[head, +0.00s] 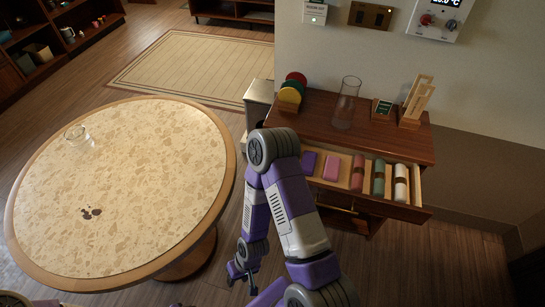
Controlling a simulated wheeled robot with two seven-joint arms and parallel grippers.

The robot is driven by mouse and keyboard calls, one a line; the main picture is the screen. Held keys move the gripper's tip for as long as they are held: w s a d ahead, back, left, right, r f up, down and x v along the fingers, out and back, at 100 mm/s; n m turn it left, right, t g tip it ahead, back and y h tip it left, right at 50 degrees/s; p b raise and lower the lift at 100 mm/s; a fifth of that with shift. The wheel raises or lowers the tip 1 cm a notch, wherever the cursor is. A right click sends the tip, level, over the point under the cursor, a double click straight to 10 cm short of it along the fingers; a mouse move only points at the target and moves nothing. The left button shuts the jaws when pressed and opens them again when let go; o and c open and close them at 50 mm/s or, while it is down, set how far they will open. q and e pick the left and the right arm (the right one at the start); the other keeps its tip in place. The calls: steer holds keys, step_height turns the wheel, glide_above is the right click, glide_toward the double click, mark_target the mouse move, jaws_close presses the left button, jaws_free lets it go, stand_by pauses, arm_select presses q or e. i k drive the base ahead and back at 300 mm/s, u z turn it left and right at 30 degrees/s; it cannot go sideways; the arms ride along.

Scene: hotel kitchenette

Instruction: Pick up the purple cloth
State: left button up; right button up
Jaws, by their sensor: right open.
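A purple folded cloth (309,162) lies in the open drawer (422,190) of the wooden cabinet, at the drawer's left end. My arm's elbow partly covers that end of the drawer. A pinkish-purple folded cloth (332,167) lies just right of it. My right gripper (241,280) is open and empty, pointing down low between the round table and the cabinet, apart from the cloths and below and left of the drawer in the picture. My left gripper is not visible.
Rolled pink (357,172), green (378,178) and white (400,184) cloths lie farther right in the drawer. A glass vase (345,103) and coasters (291,91) stand on the cabinet top (318,112). The round table (150,180) at left holds a clear glass (76,135) and dark spots (91,213).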

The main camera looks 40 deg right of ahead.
mark_target(309, 158)
steer(key=z, duration=4.05)
steer(key=k, duration=1)
steer(key=u, duration=1.15)
steer(key=i, duration=0.5)
steer(key=z, duration=0.05)
